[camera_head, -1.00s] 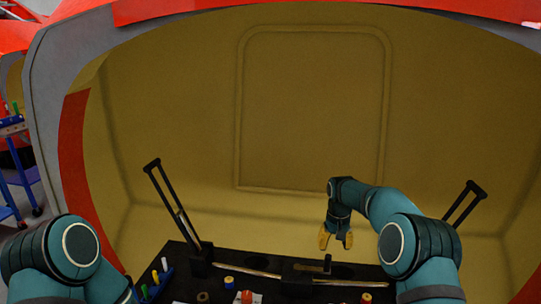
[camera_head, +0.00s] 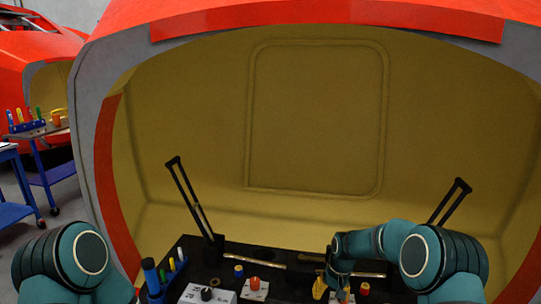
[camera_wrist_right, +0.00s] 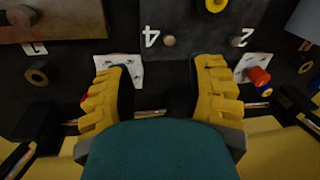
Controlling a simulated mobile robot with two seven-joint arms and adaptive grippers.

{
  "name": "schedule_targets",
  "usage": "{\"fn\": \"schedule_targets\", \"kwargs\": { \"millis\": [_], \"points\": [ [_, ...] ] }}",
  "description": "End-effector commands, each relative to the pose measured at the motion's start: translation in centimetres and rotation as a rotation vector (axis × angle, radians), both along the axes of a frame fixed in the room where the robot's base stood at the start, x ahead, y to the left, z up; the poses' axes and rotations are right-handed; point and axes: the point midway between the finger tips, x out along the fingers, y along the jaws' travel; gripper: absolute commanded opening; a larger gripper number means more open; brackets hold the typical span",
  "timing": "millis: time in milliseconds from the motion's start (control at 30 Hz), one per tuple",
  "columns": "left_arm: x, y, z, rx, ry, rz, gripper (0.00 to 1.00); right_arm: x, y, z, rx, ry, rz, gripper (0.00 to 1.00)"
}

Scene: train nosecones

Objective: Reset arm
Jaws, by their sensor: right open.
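My right arm reaches in from the right over a black panel (camera_head: 225,252). My right gripper (camera_head: 330,289) has yellow fingers and hangs low over the panel's front right part. In the right wrist view its two fingers (camera_wrist_right: 165,78) are spread wide with nothing between them. My left arm shows only as a teal and black joint at lower left; the left gripper is out of view.
The panel carries a red button (camera_head: 254,283), a blue-and-yellow knob (camera_head: 239,271) and upright colored pegs (camera_head: 172,264). Two long black levers (camera_head: 187,190) (camera_head: 450,200) rise at its sides. A yellow shell wall (camera_head: 315,120) stands behind. A blue cart (camera_head: 45,160) is at far left.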

Motion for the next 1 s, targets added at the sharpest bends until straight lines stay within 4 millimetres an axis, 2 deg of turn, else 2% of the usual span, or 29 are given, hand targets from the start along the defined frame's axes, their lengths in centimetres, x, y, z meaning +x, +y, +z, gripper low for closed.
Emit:
{"fn": "schedule_targets", "kwargs": {
  "millis": [100, 167, 300, 433, 600, 700, 800, 1000],
  "points": [
    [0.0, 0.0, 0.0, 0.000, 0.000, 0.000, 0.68, -4.0, 1.9, -3.7, 0.058, -0.004, -0.003, 0.55],
    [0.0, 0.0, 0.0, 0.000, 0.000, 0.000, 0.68, -6.3, 2.8, -5.3, 0.087, -0.011, -0.010, 0.55],
    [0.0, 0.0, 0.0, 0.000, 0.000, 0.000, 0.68, -12.1, 4.9, -8.1, 0.147, -0.027, -0.036, 0.55],
    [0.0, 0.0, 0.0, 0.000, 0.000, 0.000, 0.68, -18.1, 6.4, -9.6, 0.186, -0.040, -0.072, 0.55],
    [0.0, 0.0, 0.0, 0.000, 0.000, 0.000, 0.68, -25.1, 7.5, -9.9, 0.212, -0.057, -0.117, 0.55],
    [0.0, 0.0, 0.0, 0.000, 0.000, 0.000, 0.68, -28.1, 7.8, -9.6, 0.216, -0.065, -0.137, 0.55],
    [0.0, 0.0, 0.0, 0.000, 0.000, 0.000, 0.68, -29.8, 7.8, -9.4, 0.217, -0.071, -0.148, 0.55],
    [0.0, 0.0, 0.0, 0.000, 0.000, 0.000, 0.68, -30.5, 7.9, -9.2, 0.217, -0.075, -0.154, 0.55]
  ]
}}
